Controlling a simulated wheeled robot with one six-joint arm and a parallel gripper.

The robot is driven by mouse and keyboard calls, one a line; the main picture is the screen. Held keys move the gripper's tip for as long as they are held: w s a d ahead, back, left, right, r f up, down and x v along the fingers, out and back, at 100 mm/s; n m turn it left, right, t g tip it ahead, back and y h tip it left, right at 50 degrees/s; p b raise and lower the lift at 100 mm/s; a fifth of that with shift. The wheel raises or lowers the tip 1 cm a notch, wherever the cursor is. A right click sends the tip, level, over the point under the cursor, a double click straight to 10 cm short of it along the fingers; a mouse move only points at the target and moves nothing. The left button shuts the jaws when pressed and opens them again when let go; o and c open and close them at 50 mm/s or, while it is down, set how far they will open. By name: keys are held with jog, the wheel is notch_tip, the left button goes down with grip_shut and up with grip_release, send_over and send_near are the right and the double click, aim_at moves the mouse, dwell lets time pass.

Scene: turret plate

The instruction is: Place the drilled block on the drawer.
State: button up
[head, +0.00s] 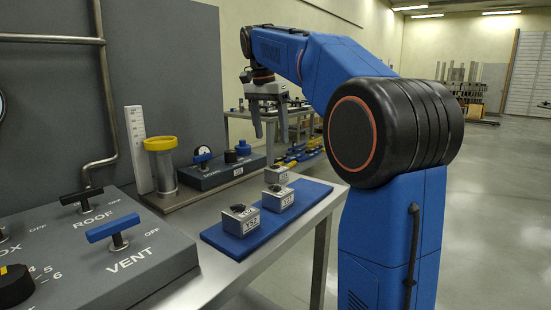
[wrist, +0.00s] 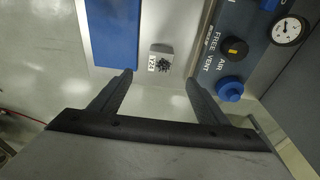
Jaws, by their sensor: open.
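A small grey block (wrist: 163,62) with a white label and dark spots on top, which look like drilled holes, sits on the bare metal table beside a blue plate. It is just beyond and between my gripper's (wrist: 160,78) fingertips in the wrist view, not held. It appears to be the farthest block (head: 277,175) in the head view. Two similar blocks, the nearest (head: 240,219) and the middle one (head: 278,198), stand on the blue plate (head: 222,239). My gripper (head: 270,136) is open and empty, pointing down above the far table end. I cannot make out a drawer.
A control box with knobs and a gauge (head: 205,174) stands close behind the far block. A yellow-rimmed cylinder (head: 161,165) and a white scale (head: 138,150) stand to its left. The VENT and ROOF console (head: 130,265) fills the near left. The table's right edge is open.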

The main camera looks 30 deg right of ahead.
jog(key=s+a+r+t+h, duration=0.1)
jog(key=s+a+r+h, duration=0.1)
jog(key=a+r, duration=0.15)
send_over(275, 168)
jog(key=a, duration=0.2)
jog(key=f, duration=0.7)
jog(key=s+f, duration=0.1)
jog(key=f, duration=0.3)
jog(key=shift+d+f, duration=0.15)
jog(key=shift+x, duration=2.7)
jog(key=c, duration=1.6)
